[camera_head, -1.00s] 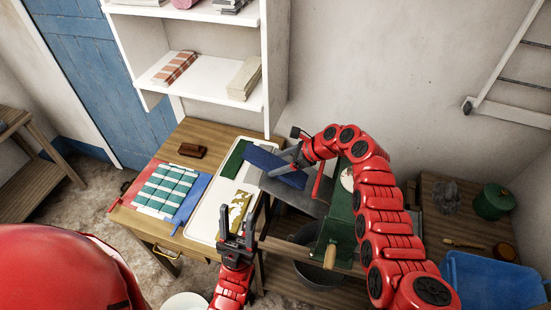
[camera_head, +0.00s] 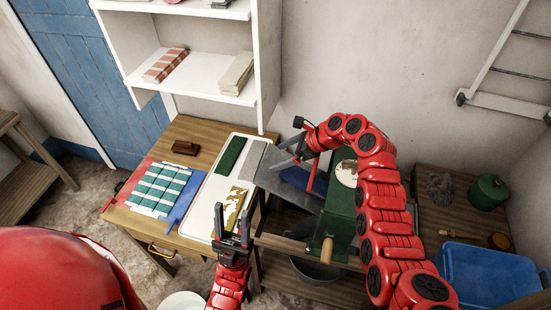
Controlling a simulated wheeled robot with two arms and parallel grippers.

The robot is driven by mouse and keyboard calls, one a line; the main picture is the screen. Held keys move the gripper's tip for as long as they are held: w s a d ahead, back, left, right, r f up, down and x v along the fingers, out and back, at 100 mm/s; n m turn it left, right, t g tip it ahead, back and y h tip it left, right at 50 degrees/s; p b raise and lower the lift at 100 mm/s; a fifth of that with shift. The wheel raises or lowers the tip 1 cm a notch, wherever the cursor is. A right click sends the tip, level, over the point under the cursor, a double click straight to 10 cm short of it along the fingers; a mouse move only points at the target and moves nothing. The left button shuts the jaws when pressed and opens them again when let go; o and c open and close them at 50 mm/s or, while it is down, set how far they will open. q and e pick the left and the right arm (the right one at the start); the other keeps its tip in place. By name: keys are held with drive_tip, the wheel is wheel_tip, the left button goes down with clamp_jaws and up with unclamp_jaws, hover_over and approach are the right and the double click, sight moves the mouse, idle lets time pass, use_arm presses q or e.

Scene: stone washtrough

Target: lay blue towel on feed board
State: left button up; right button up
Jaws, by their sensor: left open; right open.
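The blue towel (camera_head: 301,181) lies folded on the grey feed board (camera_head: 266,176), toward its right part, just left of the green machine (camera_head: 340,207). My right gripper (camera_head: 285,157) is open, just above and to the left of the towel. Its fingers and wrist hide part of the towel and board, so I cannot tell whether they touch. My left gripper (camera_head: 233,222) is open and empty, fingers pointing up the picture, over the near end of the white tray (camera_head: 201,216).
On the tray lie a dark green cloth (camera_head: 230,155) and a yellow patterned cloth (camera_head: 231,208). Left of it are checked cloths (camera_head: 160,188) on the wooden table (camera_head: 165,232). A blue tub (camera_head: 490,277) stands at the right. A white shelf (camera_head: 192,85) hangs above.

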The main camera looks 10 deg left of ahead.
drive_tip(key=b+v, duration=0.2)
drive_tip(key=v, duration=0.4)
drive_tip(key=b+v, duration=0.2)
drive_tip(key=v, duration=0.5)
drive_tip(key=shift+w+d, duration=0.1)
drive_tip(key=shift+w, duration=0.05)
drive_tip(key=shift+d+r, duration=0.3)
drive_tip(key=shift+r, duration=0.1)
